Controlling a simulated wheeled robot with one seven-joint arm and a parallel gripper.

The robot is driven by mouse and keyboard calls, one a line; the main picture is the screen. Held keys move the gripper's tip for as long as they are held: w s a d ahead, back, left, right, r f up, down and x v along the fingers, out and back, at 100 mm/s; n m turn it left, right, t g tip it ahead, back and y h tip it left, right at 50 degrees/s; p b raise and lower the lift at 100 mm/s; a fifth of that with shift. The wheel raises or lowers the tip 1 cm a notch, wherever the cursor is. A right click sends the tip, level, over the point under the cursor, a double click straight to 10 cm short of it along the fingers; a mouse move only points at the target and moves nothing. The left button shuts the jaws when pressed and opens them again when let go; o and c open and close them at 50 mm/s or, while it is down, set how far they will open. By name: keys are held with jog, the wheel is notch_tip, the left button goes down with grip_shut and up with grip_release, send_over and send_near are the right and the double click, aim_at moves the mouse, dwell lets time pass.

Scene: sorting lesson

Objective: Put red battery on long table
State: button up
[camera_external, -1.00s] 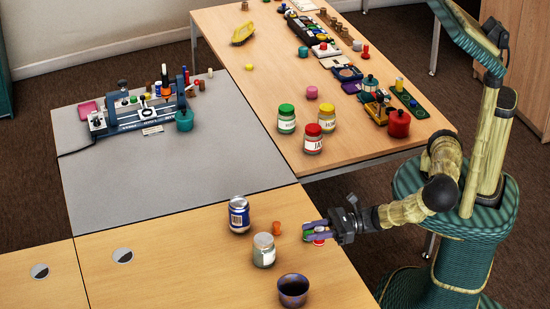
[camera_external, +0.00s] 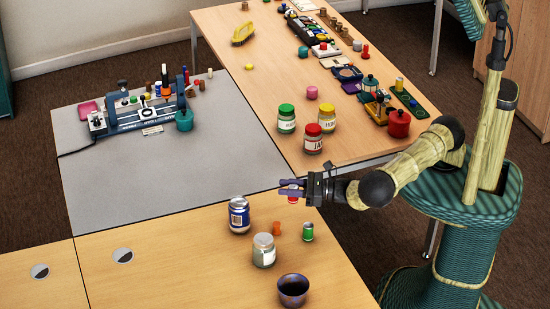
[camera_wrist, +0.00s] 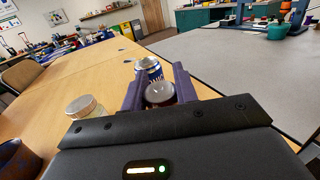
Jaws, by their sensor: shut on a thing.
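My gripper (camera_external: 291,187) is shut on the red battery (camera_external: 293,195), holding it above the edge between the near wooden desk and the grey desk. Only a small red and white part shows below the fingers in the external view. In the wrist view, the battery's pale round end (camera_wrist: 159,93) sits between the purple fingers. The table that looks like the long table (camera_external: 275,75) is the wooden one running toward the back, beyond and above my gripper in the picture.
Three jars (camera_external: 313,140) stand at the long table's near end. Its left middle is mostly clear.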

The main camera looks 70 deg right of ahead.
jog(key=w+d+f+m+h+p, duration=0.1)
jog(key=w+d+m+h+p, duration=0.1)
jog(key=d, duration=0.9)
jog(key=w+d+f+m+h+p, duration=0.1)
jog(key=w+d+m+h+p, duration=0.1)
jog(key=d, duration=1)
jog(key=shift+w+t+h+p, duration=0.4)
jog(key=shift+h+p, duration=0.1)
jog(key=shift+h, duration=0.5)
jog(key=shift+a, duration=0.15)
jog(key=s+a+r+n+y+b, duration=0.1)
jog(key=s+a+n+y+b, duration=0.15)
jog(key=a, duration=0.85)
jog(key=s+a+n+y+b, duration=0.1)
jog(key=a+y+b, duration=0.2)
jog(key=a, duration=0.7)
jog(key=s+a+r+n+g+y+b, duration=0.2)
jog(key=s+a+n+g+y+b, duration=0.1)
jog(key=s+a, duration=1.2)
jog(key=a+n+y+b, duration=0.1)
jog(key=a+y+b, duration=0.1)
jog(key=shift+s+g+b, duration=0.35)
jog(key=shift+s+g, duration=0.05)
jog(key=shift+a+f+y, duration=0.1)
jog(key=shift+y, duration=0.15)
